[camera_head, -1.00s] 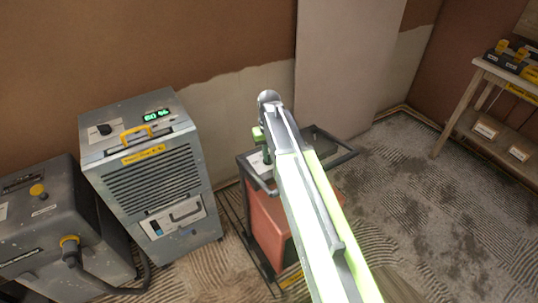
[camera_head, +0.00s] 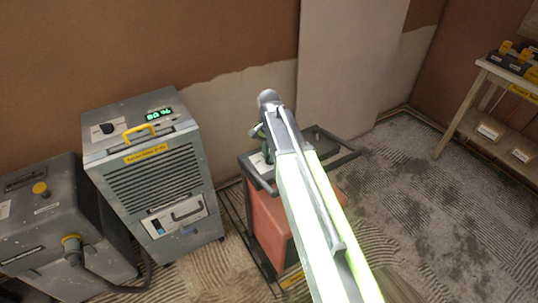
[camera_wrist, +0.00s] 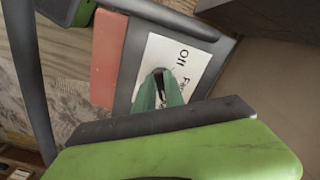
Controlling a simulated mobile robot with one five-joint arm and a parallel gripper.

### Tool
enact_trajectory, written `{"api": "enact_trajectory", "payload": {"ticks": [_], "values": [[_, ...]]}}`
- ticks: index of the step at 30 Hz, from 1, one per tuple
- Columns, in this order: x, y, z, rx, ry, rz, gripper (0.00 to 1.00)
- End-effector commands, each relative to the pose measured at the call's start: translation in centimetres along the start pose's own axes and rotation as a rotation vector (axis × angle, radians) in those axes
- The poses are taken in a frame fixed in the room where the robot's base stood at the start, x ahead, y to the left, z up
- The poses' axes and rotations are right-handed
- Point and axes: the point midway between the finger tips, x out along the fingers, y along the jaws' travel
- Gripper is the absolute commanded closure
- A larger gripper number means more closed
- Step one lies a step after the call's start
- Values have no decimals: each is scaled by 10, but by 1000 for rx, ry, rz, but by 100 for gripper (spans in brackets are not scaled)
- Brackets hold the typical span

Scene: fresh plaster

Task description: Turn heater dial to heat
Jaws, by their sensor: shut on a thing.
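The heater is an orange-red box (camera_head: 268,222) in a dark tubular frame, beside the grey dehumidifier-like unit in the head view. It also shows in the wrist view (camera_wrist: 108,58). A white label plate (camera_wrist: 183,62) on its dark top carries printed letters, partly covered. A small dark dial (camera_wrist: 159,76) stands on this plate. My gripper (camera_wrist: 160,84) has its green fingers closed around the dial, seen in the wrist view. The fingers hide most of the dial, so its pointer setting cannot be read. In the head view my arm hides part of the heater.
A grey unit (camera_head: 158,190) with a green display and yellow handle stands left of the heater. A grey machine (camera_head: 45,225) with a hose is at far left. A wooden shelf (camera_head: 490,110) stands at right. Rough floor between shelf and heater is clear.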

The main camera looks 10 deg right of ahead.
Motion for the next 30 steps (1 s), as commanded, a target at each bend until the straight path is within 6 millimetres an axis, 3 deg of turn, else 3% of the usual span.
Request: {"api": "enact_trajectory", "payload": {"ticks": [18,19,24,30], "values": [[0,1,2,43,-6,4,100],[0,1,2,43,-6,4,85],[0,0,2,42,-4,3,65],[0,0,1,41,-2,2,65]]}}
